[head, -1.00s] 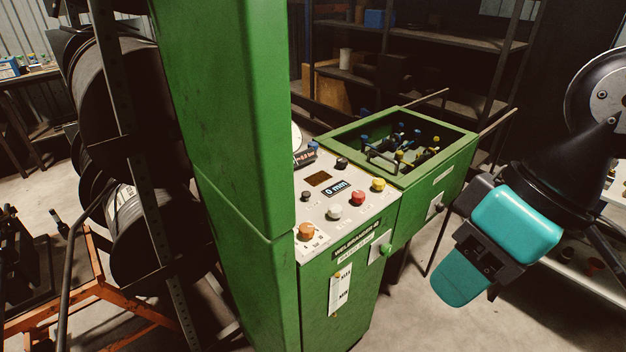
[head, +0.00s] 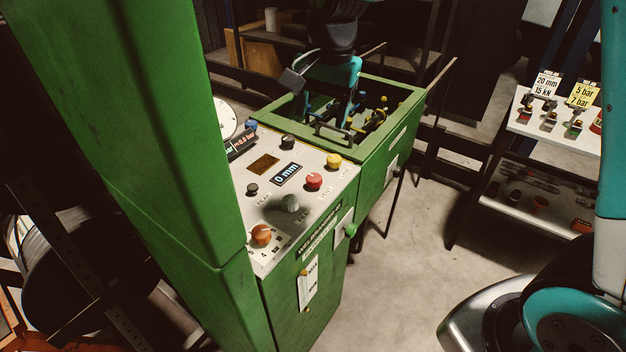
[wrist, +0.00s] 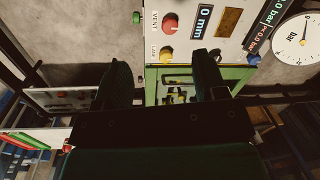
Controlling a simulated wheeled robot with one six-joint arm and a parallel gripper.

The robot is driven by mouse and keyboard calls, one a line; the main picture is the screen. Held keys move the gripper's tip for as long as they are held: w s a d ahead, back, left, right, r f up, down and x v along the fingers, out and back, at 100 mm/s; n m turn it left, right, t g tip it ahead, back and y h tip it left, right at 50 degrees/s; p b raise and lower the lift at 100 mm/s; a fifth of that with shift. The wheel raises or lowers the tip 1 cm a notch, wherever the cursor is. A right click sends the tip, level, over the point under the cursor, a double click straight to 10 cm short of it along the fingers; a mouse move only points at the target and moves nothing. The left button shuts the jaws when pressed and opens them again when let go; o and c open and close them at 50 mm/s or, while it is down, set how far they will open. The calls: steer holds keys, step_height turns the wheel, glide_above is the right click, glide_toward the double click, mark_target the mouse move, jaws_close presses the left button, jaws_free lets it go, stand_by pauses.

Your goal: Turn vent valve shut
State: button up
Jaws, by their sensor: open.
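The red knob (head: 314,181) sits on the sloped control panel of the green machine. In the wrist view a label beside this red knob (wrist: 170,22) seems to read VENT. A yellow knob (head: 333,161) is next to it, nearer the bin; it also shows in the wrist view (wrist: 167,54). My gripper (head: 338,98) is above the open green bin behind the panel, apart from the knobs. In the wrist view my gripper (wrist: 161,72) is open and empty, its fingers to either side of the yellow knob's line of sight. The red knob lies farther beyond the fingertips.
The panel also holds an orange knob (head: 262,235), a grey knob (head: 291,203), black knobs and a 0 mm display (head: 286,174). A round gauge (wrist: 302,42) stands at its edge. The tall green column (head: 130,120) is left. A labelled shelf (head: 550,122) is right.

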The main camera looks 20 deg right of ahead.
steer(key=w+d+f+m, duration=0.2)
steer(key=w+f+m, duration=0.2)
steer(key=w+m, duration=0.15)
steer(key=p, duration=0.3)
glide_toward(314, 177)
steer(key=shift+n+h, duration=0.35)
steer(key=shift+h, duration=0.05)
steer(key=f, duration=0.6)
steer(key=a+f, duration=0.1)
steer(key=f, duration=0.2)
steer(key=shift+w+f, duration=0.25)
steer(key=shift+f, duration=0.05)
steer(key=shift+c, duration=0.2)
steer(key=c, duration=0.9)
